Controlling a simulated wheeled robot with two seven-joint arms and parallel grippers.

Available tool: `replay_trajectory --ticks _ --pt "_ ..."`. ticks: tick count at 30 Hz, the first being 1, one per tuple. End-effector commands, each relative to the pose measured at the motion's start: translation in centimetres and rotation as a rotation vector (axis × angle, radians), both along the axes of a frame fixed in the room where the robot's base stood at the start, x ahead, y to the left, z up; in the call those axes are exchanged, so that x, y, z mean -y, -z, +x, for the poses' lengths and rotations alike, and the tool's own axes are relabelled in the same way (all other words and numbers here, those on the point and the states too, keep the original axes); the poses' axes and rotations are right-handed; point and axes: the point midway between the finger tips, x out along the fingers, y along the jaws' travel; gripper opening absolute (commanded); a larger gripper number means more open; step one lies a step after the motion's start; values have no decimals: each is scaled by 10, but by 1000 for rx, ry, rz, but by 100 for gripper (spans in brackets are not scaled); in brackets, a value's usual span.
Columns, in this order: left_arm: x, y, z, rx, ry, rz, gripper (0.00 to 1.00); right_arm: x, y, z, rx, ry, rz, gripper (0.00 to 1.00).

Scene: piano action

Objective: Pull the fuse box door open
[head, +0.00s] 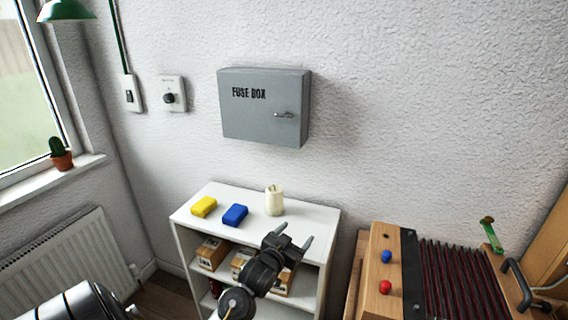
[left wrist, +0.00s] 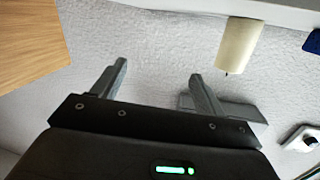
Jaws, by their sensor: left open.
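The grey fuse box (head: 262,106) hangs on the white wall in the head view. Its door is shut, with "FUSE BOX" lettering and a small metal handle (head: 284,114) near the right edge. My left gripper (head: 294,235) is open and empty, below the box and in front of the white shelf. Its two spread fingers also show in the left wrist view (left wrist: 158,70), with nothing between them. In that view a grey shape behind the right finger looks like part of the box, mostly hidden by my gripper. My right gripper is out of view.
A white shelf (head: 244,198) below the box bears a candle (head: 274,200), a blue block (head: 235,215) and a yellow block (head: 204,206). Wall switches (head: 173,94) are to the left. The wall around the box is clear.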

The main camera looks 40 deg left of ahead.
Motion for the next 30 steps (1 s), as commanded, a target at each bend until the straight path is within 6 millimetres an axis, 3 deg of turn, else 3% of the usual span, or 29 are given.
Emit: replay_trajectory --ticks 3,6,9,12,15,22,30 --pt "-38 -75 37 272 -38 22 73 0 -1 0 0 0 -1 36" --pt "-70 -140 52 510 -71 42 73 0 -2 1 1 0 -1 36" --pt "-93 -189 54 700 -96 59 73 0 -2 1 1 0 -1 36" --pt "-107 -218 51 820 -112 73 73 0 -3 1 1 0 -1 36" --pt "-114 -233 48 882 -121 80 73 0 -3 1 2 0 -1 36" --pt "-116 -241 50 899 -122 83 73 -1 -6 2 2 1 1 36" --pt "-126 -275 79 897 -122 81 73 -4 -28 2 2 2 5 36"
